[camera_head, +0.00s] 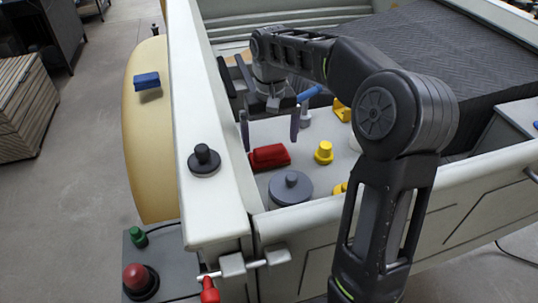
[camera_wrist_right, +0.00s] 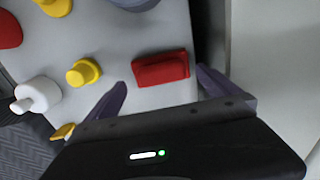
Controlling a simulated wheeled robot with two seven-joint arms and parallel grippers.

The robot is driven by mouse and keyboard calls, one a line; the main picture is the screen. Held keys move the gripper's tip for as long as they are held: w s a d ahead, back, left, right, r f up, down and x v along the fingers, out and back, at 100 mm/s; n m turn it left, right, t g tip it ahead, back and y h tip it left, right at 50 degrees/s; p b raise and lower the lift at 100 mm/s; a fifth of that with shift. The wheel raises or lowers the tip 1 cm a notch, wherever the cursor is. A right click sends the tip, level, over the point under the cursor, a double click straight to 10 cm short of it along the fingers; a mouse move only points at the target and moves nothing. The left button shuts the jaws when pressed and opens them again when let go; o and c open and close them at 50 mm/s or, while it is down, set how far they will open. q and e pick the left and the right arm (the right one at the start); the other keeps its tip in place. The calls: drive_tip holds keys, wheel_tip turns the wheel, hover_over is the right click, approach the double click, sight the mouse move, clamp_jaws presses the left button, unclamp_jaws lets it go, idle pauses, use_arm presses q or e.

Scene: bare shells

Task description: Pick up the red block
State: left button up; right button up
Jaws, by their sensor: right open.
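The red block (camera_head: 268,157) lies on the light grey surface inside the white-walled bed, close to the left wall. My right gripper (camera_head: 269,128) is open, with its fingers pointing down just above the block. In the right wrist view the block (camera_wrist_right: 160,68) shows just beyond the fingertips and between the lines of the two fingers (camera_wrist_right: 163,88). The gripper holds nothing. A gap between fingers and block seems to remain, but its height is hard to tell. My left gripper is in neither view.
A grey knobbed disc (camera_head: 291,190) sits in front of the block, and a yellow knobbed piece (camera_head: 323,153) to its right. The white left wall (camera_head: 200,110) rises close by, with a dark knob (camera_head: 204,160) on top. A blue block (camera_head: 147,81) lies outside on the yellowish curved panel.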

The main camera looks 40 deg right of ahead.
sight(269, 148)
drive_tip(key=shift+f, duration=0.15)
wheel_tip(269, 148, down, 5)
drive_tip(key=shift+w+p, duration=0.15)
drive_tip(key=shift+p, duration=0.45)
drive_tip(key=shift+c, duration=0.6)
drive_tip(key=c, duration=1)
drive_tip(key=shift+o, duration=0.2)
wheel_tip(269, 148, up, 10)
drive_tip(key=shift+r, duration=0.1)
